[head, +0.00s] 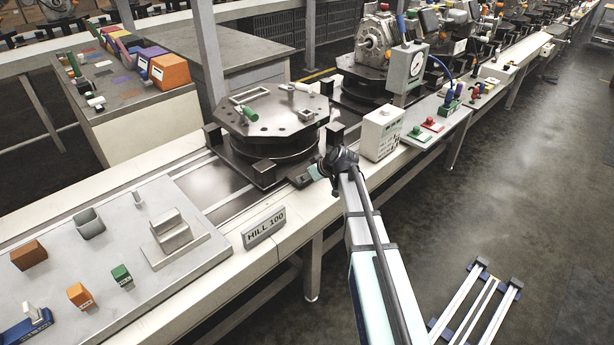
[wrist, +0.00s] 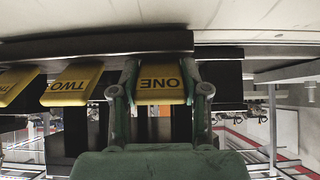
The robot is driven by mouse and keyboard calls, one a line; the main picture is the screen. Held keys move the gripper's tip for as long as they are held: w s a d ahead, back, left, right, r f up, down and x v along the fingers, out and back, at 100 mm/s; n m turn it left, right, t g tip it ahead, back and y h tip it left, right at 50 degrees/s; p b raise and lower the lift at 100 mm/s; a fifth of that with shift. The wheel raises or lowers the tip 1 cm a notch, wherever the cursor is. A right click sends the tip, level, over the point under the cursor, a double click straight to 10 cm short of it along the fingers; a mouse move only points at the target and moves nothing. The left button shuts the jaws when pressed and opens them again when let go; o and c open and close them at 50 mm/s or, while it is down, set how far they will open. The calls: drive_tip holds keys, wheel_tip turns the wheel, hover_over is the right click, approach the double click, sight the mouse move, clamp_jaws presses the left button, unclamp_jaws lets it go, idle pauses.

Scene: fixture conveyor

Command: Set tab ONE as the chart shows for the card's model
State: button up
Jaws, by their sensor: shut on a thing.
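In the wrist view, the yellow tab ONE (wrist: 160,84) shows upside down between the two fingers of my gripper (wrist: 161,95). The fingers are shut on its left and right sides. Yellow tab TWO (wrist: 72,86) is to its left, apart from my gripper. In the head view, my gripper (head: 317,173) is at the conveyor's front edge, below the dark octagonal fixture (head: 268,128); tab ONE cannot be made out there. A plate reading HILL 100 (head: 264,228) stands on the front edge.
A third yellow tab (wrist: 14,84) is at the far left of the wrist view. In the head view, a grey board (head: 110,235) with loose blocks lies at left. A gauge box (head: 406,69) and a button panel (head: 430,127) stand at right.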

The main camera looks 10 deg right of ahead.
drive_tip(key=shift+w+a+r+g+h+p, duration=0.1)
drive_tip(key=shift+w+r+g+h+p, duration=0.4)
drive_tip(key=shift+p, duration=0.55)
drive_tip(key=g+p, duration=0.2)
drive_tip(key=shift+a+h+p, duration=0.15)
drive_tip(key=shift+h+p, duration=0.2)
drive_tip(key=shift+h, duration=0.05)
drive_tip(key=shift+w+a+g+h+p, duration=0.15)
drive_tip(key=shift+g+h+p, duration=0.25)
drive_tip(key=shift+g+p, duration=0.2)
drive_tip(key=shift+w+a+g+h+p, duration=0.1)
drive_tip(key=shift+w+g+h+p, duration=0.05)
drive_tip(key=shift+g+h+p, duration=0.4)
drive_tip(key=shift+g+p, duration=0.35)
drive_tip(key=shift+p, duration=0.15)
drive_tip(key=shift+f+h, duration=0.1)
drive_tip(key=shift+h, duration=0.15)
drive_tip(key=o, duration=1.1)
drive_tip(key=shift+o, duration=0.2)
